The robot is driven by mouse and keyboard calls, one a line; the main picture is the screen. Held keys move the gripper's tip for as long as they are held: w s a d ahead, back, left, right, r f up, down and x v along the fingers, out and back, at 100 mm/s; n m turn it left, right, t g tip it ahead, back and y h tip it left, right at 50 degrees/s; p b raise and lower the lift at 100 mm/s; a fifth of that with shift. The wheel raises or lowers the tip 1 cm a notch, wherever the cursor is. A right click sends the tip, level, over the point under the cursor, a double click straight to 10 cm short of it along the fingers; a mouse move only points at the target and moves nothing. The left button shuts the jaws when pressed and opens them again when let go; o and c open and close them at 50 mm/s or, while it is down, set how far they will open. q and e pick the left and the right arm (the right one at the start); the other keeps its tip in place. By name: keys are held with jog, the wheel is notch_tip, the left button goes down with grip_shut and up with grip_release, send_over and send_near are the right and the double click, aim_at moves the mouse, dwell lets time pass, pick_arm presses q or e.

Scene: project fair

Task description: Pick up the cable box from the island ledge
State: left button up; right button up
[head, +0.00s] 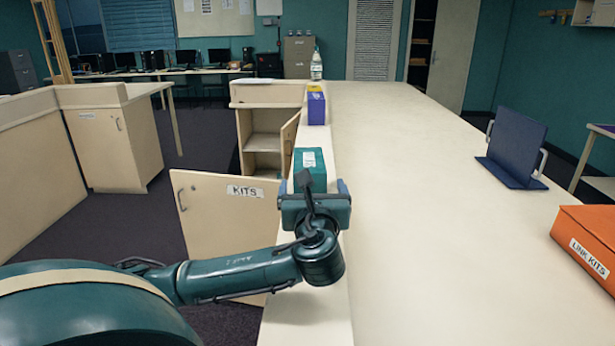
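A teal box with a white label (309,160), which looks like the cable box, sits on the narrow island ledge (323,139). Its label is too small to read. My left gripper (313,187) is at the near end of this box, with one finger to each side. The fingers look open, with small gaps to the box sides. The gripper body and wrist hide the box's near face. My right gripper is not in view.
Farther along the ledge stand a purple and yellow box (316,106) and a clear bottle (316,66). An open cabinet door marked KITS (228,215) is left of the ledge. On the wide countertop (420,200) are a blue handled panel (515,150) and an orange LINK KITS box (590,240).

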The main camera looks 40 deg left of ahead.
pick_arm(q)
jog(key=p+x, duration=0.1)
jog(key=x, duration=0.8)
jog(key=shift+w+a+f+p, duration=0.15)
jog(key=shift+w+a+p, duration=0.05)
jog(key=shift+a+p, duration=0.15)
jog(key=c, duration=1.3)
